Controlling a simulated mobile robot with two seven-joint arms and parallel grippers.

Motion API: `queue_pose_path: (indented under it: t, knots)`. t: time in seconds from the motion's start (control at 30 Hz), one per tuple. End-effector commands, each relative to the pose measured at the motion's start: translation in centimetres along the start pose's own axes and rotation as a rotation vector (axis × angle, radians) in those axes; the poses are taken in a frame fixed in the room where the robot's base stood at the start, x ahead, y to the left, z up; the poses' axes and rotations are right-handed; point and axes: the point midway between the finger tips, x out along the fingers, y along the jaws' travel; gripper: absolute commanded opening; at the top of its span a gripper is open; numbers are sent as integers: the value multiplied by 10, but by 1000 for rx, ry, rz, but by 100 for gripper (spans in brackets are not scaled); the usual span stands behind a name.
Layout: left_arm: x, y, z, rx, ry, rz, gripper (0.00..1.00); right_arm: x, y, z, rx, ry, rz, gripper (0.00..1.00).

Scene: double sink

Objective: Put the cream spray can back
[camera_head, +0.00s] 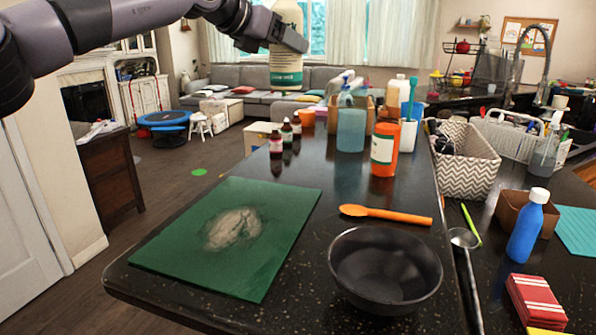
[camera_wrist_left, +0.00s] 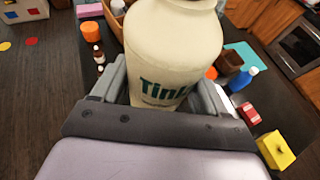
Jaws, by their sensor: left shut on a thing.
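The cream spray can (camera_head: 286,68) has a green label band and is held upright, high above the counter's far part in the head view. My left gripper (camera_head: 282,36) comes in from the upper left and is shut on it. In the left wrist view the can (camera_wrist_left: 168,45) fills the middle between the two fingers, with green lettering on its side. Its top is cut off by the frame edge in both views. My right gripper is in neither view.
The dark counter (camera_head: 330,210) bears a green mat (camera_head: 170,245), a black bowl (camera_head: 385,268), an orange spoon (camera_head: 385,214), an orange bottle (camera_head: 384,150), a blue-green bottle (camera_head: 351,128) and small brown bottles (camera_head: 287,132). A patterned basket (camera_head: 466,160) stands at right. The counter is bare between mat and spoon.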

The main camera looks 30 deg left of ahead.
Motion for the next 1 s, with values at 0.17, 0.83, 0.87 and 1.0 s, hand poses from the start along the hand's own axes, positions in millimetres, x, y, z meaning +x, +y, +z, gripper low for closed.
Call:
queue_pose_path:
  t: [0.17,0.83,0.87,1.0]
  knots:
    - [8,-6,-11,2,-1,-8,23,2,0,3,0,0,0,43]
    - [60,-8,-136,5,-6,-5,23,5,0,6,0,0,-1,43]
    - [61,-8,-137,4,-6,-6,23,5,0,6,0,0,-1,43]
    - [67,-8,-155,4,-2,-8,23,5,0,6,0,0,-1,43]
